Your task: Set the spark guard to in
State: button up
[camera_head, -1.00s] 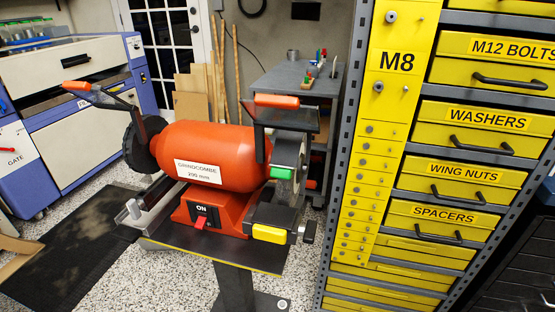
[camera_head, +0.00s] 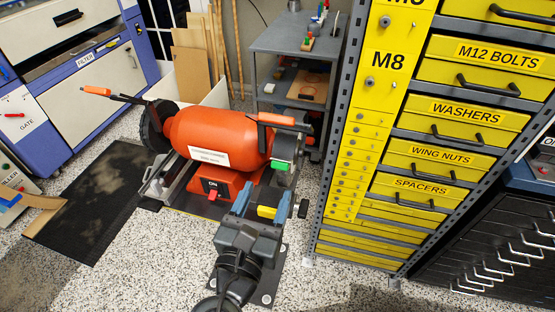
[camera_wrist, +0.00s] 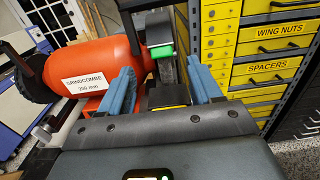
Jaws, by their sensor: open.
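The orange bench grinder (camera_head: 215,138) stands on its pedestal, with a label on the drum and a red ON switch (camera_head: 214,195). At its right wheel (camera_head: 286,150) is a green tab (camera_head: 281,167), also in the wrist view (camera_wrist: 162,50). I cannot tell for certain which part is the spark guard. A yellow tab (camera_head: 266,211) sits lower at the front.
A yellow drawer cabinet (camera_head: 430,142) in a grey frame stands close on the right. A grey bench (camera_head: 290,42) is behind the grinder. A blue and white machine (camera_head: 85,75) is at the left. Speckled floor (camera_head: 150,255) is open in front.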

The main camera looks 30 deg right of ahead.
aim_at(280, 163)
jog(key=x, duration=0.7)
jog(key=shift+w+d+f+p, duration=0.15)
jog(key=shift+p, duration=0.25)
jog(key=shift+c, duration=0.4)
grip_shut()
